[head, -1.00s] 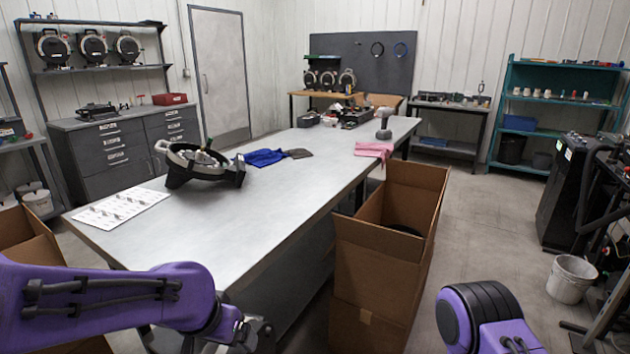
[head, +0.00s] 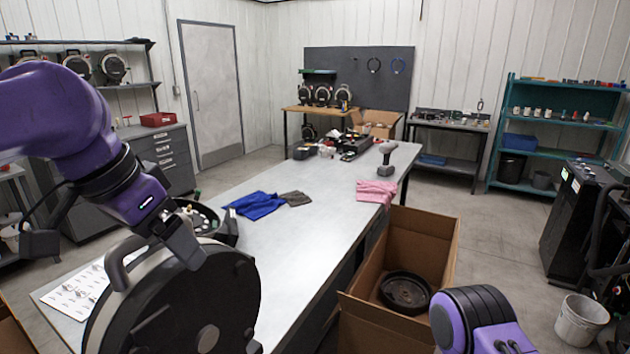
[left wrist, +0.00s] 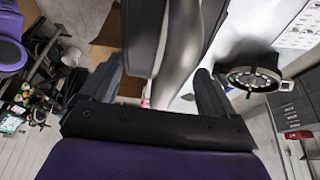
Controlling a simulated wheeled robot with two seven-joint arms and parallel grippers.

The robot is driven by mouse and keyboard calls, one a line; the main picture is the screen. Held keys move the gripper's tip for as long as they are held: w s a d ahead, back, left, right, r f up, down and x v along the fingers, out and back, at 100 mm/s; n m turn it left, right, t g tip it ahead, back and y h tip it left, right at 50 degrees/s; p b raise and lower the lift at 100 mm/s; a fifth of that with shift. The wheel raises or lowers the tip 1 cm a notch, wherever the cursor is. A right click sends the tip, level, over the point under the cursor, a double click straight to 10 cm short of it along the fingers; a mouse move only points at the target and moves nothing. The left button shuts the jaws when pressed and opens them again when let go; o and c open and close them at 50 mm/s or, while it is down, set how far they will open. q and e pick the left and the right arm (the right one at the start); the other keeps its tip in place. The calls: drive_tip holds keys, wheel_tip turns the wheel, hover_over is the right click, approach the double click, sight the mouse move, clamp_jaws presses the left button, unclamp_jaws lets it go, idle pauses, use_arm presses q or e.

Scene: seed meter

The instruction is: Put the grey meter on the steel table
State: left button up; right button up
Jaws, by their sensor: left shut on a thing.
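The grey meter (head: 215,295), a large round body with a dark disc face and a pale grey rim, hangs from my left gripper (head: 165,235) in the head view. It is upright and in front of the near left part of the steel table (head: 285,250), hiding some of it. Its lower edge is cut off by the frame, so I cannot tell its height above the floor. In the left wrist view, the left gripper (left wrist: 155,85) is shut on the meter's grey part (left wrist: 178,55) between its fingers. My right gripper is out of view.
An opened dark meter housing (head: 225,232) sits on the table behind my left arm, beside a printed sheet (head: 75,293). A blue cloth (head: 255,205), a pink cloth (head: 376,191) and a drill (head: 387,155) lie farther along. An open cardboard box (head: 440,240) stands at the table's right. The table's middle is clear.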

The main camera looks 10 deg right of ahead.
use_arm(q)
drive_tip(key=r, duration=0.2)
drive_tip(key=shift+w+a+r, duration=0.3)
drive_tip(key=shift+a+r, duration=0.05)
drive_tip(key=shift+a, duration=0.05)
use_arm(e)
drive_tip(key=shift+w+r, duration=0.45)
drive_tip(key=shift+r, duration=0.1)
